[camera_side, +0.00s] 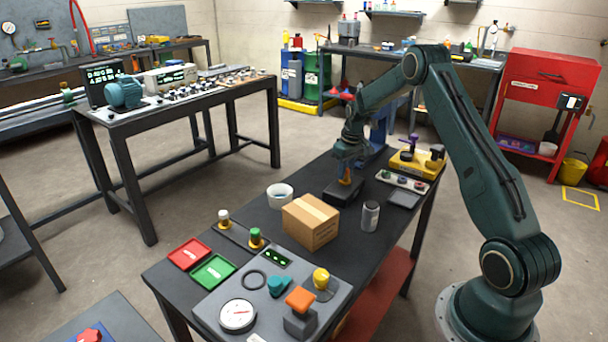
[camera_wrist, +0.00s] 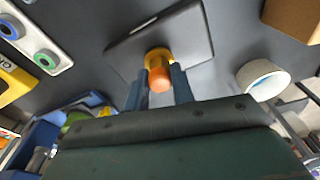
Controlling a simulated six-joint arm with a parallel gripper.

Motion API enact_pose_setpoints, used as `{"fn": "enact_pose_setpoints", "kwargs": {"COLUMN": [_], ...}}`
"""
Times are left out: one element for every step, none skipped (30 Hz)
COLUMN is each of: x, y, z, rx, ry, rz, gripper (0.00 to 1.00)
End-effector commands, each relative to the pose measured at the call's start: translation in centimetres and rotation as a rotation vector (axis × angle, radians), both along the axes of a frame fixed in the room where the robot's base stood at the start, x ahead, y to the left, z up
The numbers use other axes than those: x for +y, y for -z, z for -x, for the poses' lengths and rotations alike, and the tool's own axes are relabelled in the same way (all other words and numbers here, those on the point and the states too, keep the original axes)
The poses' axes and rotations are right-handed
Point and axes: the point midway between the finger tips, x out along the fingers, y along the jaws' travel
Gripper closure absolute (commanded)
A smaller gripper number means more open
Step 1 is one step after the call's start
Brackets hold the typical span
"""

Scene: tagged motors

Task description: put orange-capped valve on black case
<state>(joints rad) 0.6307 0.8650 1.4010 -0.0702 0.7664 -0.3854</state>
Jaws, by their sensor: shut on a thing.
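My gripper (camera_side: 346,165) is shut on the orange-capped valve (camera_side: 345,177), a small yellow body with an orange cap. In the wrist view the valve (camera_wrist: 158,68) sits between the two blue-grey fingertips (camera_wrist: 159,82), cap towards the camera. The black case (camera_side: 343,194) is a flat dark box on the dark bench, directly beneath the valve. In the wrist view the case (camera_wrist: 195,36) lies behind the valve, which overlaps its near edge. I cannot tell whether the valve touches the case top. The valve's lower end is partly hidden.
A cardboard box (camera_side: 310,222) and a white tape-like ring (camera_side: 280,195) stand left of the case. A grey can (camera_side: 370,216) stands in front. A light tray with round parts (camera_side: 402,182) and a yellow block (camera_side: 423,162) are at right. A blue bin (camera_wrist: 45,135) shows in the wrist view.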

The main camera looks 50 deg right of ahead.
Motion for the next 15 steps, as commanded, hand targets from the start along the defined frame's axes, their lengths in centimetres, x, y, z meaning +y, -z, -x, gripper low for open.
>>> {"fn": "enact_pose_setpoints", "kwargs": {"x": [0.01, 0.0, -0.01, -0.01, -0.02, -0.02, -0.02, -0.02, -0.02, -0.02, -0.02, -0.03, -0.03, -0.03, -0.02], "y": [0.34, 0.47, 0.56, 0.6, 0.6, 0.58, 0.57, 0.56, 0.56, 0.56, 0.57, 0.62, 0.68, 0.75, 0.84], "z": [0.0, -0.01, -0.01, -0.02, -0.03, -0.04, -0.04, -0.03, -0.03, -0.03, -0.02, -0.03, -0.03, -0.03, -0.03], "rx": [0.0, 0.0, -0.001, -0.001, -0.002, -0.002, -0.002, -0.002, -0.002, -0.002, -0.002, -0.002, -0.001, -0.001, -0.001], "ry": [0.0, 0.0, 0.0, 0.0, 0.0, 0.0, 0.0, 0.0, 0.0, 0.0, 0.0, 0.0, 0.0, 0.0, 0.0], "rz": [0.0, 0.0, 0.001, 0.001, 0.001, 0.001, 0.001, 0.001, 0.001, 0.001, 0.001, 0.001, 0.001, 0.001, 0.001], "gripper": [1.0, 1.0, 1.0, 1.0, 1.0, 1.0, 1.0, 1.0, 1.0, 1.0, 1.0, 1.0, 1.0, 1.0, 1.0]}}
